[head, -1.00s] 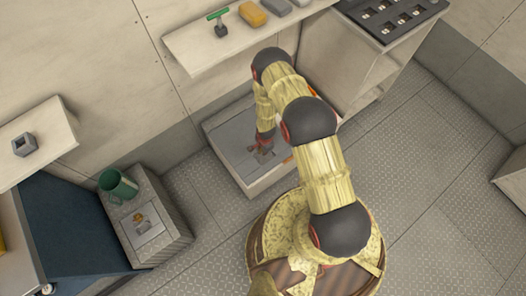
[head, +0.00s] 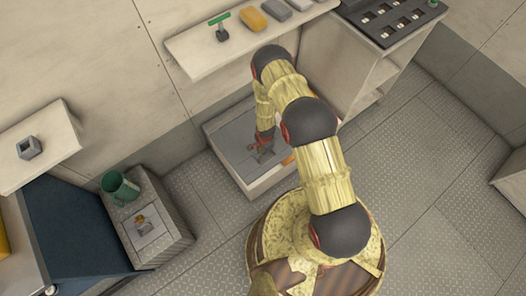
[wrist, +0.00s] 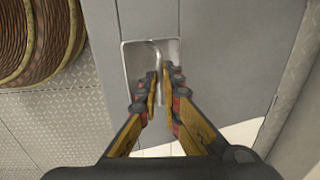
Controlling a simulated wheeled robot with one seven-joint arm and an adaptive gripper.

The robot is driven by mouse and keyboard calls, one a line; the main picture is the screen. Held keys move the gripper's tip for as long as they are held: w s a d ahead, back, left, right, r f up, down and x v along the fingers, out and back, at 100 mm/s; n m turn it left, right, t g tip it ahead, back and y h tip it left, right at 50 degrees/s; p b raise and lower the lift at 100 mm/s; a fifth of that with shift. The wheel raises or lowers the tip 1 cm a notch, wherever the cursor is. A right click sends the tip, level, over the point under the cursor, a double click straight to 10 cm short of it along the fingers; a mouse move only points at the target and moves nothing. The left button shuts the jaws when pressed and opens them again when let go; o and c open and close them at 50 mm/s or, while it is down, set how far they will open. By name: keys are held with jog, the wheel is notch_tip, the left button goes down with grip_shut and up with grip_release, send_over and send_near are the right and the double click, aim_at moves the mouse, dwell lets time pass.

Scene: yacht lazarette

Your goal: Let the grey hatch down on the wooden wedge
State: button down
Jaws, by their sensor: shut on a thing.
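The grey hatch (head: 235,137) lies over a low pale floor box beside the wall, close to flat in the head view. In the wrist view the hatch (wrist: 225,45) fills the middle, with a recessed metal plate and a bent metal handle (wrist: 156,50). My gripper (head: 264,152) is over the hatch. Its fingers (wrist: 159,85) are shut on the handle. A small orange patch (head: 288,160) shows at the hatch's right side, partly behind my arm. I cannot tell whether it is the wooden wedge; no wedge shows clearly.
A wall shelf (head: 205,62) above holds a green-handled tool (head: 220,24), a yellow block (head: 253,17) and grey blocks. A cabinet (head: 345,65) stands right of the hatch. Floor at right is clear.

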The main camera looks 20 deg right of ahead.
jog(key=shift+w, duration=0.15)
jog(key=c, duration=2)
grip_release()
jog(key=shift+c, duration=0.2)
jog(key=shift+o, duration=0.4)
notch_tip(320, 180, up, 12)
jog(key=s, duration=0.1)
jog(key=shift+d, duration=0.15)
